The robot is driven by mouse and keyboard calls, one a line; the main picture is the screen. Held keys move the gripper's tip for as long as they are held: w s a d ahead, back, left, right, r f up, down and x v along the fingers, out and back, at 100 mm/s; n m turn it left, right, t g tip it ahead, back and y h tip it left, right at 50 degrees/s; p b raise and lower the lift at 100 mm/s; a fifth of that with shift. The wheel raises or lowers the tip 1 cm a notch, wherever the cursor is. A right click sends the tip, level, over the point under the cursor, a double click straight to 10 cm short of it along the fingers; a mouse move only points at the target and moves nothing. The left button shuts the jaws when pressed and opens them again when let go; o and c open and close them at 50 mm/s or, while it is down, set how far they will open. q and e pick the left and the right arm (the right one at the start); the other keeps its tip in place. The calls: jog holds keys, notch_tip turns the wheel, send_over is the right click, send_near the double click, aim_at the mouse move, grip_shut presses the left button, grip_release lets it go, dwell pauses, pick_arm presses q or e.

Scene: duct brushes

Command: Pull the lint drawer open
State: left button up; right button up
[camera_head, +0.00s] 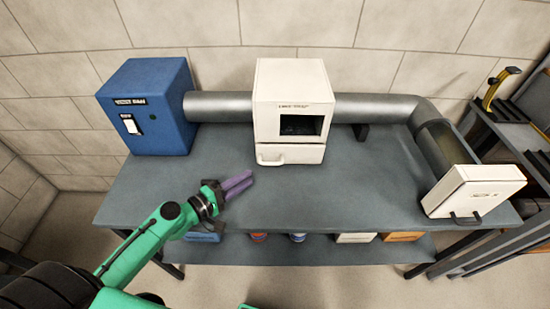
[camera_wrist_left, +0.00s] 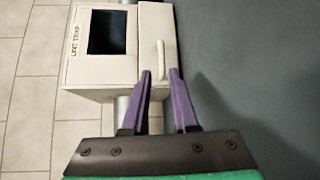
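The white lint trap box (camera_head: 291,100) stands at the back middle of the grey table, with a dark window in its front. The lint drawer (camera_head: 300,154) is its lower part and looks closed, with a white handle (camera_head: 270,160) at its left side. In the left wrist view the handle (camera_wrist_left: 160,60) is just beyond the fingertips, roughly in line with the gap between them. My left gripper (camera_head: 250,179) has purple fingers and is open and empty, a little in front of the handle and apart from it. My right gripper is not in view.
A blue box (camera_head: 147,107) with a switch stands left, joined by a grey duct (camera_head: 220,106) to the trap. The duct bends right to a white panel box (camera_head: 473,191). The table (camera_head: 350,190) before the drawer is clear. Several items sit on the lower shelf.

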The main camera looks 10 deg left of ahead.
aim_at(272, 164)
pick_arm(q)
jog(key=shift+w+d+r+p, duration=0.2)
jog(key=shift+w+d, duration=0.1)
jog(key=shift+w, duration=0.2)
jog(key=shift+w+d+r+p, duration=0.15)
jog(key=shift+w+d, duration=0.1)
jog(key=shift+w, duration=0.2)
jog(key=x, duration=0.2)
jog(key=shift+w+d+f, duration=0.15)
jog(key=shift+w+f, duration=0.05)
jog(key=shift+f, duration=0.1)
jog(key=x, duration=0.4)
jog(key=p+x, duration=0.1)
jog(key=x, duration=0.1)
jog(key=shift+s+f, duration=0.1)
jog(key=shift+f, duration=0.15)
jog(key=shift+w+d+f, duration=0.1)
jog(key=shift+w+d, duration=0.05)
jog(key=shift+w, duration=0.15)
jog(key=shift+w+d, duration=0.15)
grip_shut()
jog(key=shift+f, duration=0.1)
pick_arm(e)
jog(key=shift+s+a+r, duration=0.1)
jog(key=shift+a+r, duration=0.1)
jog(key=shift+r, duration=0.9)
pick_arm(q)
jog(key=shift+f, duration=0.15)
